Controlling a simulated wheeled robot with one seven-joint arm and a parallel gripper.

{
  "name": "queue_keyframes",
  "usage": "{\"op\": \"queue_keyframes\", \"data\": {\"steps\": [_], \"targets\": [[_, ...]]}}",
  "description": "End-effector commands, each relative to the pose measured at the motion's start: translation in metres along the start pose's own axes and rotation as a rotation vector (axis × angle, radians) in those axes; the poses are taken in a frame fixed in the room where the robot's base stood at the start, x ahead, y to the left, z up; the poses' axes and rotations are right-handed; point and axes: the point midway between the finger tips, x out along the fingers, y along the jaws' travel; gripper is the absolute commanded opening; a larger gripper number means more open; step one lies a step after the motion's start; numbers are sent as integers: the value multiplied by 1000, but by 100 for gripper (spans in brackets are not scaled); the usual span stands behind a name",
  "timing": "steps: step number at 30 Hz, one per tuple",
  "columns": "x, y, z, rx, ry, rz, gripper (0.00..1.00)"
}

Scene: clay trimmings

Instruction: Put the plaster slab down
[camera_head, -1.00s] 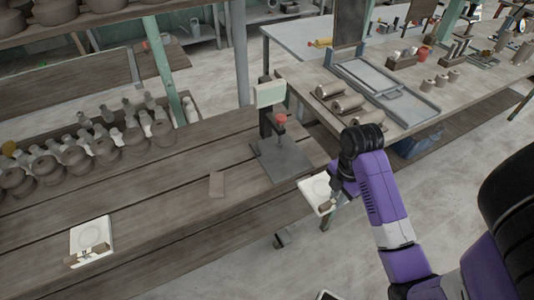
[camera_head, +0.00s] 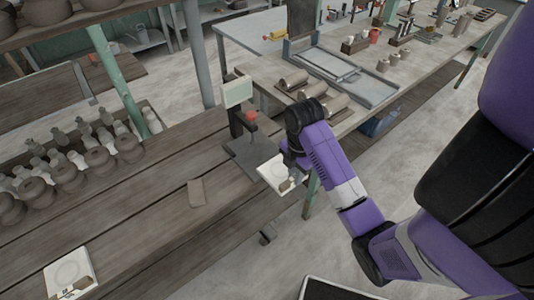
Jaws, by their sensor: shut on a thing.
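A white plaster slab (camera_head: 272,172) with a faint round mark is in my gripper (camera_head: 288,182), at the right end of the wooden bench (camera_head: 140,220). The slab's left part overlaps the grey plate (camera_head: 246,158) of the bench stand in the picture; I cannot tell whether it touches the plate. The gripper is shut on the slab's right side, and the fingers are small and partly hidden by my arm. A second white slab (camera_head: 68,272) with a round mark lies on the bench at the lower left.
A stand with a pale display (camera_head: 237,92) and a red knob (camera_head: 251,116) rises behind the plate. A small brown block (camera_head: 196,192) lies on the bench. Several jars (camera_head: 68,172) and bottles crowd its back left. Another table with clay rolls (camera_head: 292,78) stands behind my arm.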

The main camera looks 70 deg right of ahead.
Motion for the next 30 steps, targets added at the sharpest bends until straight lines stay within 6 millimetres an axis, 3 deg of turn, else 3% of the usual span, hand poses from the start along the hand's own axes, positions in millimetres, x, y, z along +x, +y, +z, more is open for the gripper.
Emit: {"op": "queue_keyframes", "data": {"steps": [22, 30], "targets": [[-5, 89, -1, -5, -2, 4, 0], [-5, 111, -1, -2, -1, 6, 0]]}}
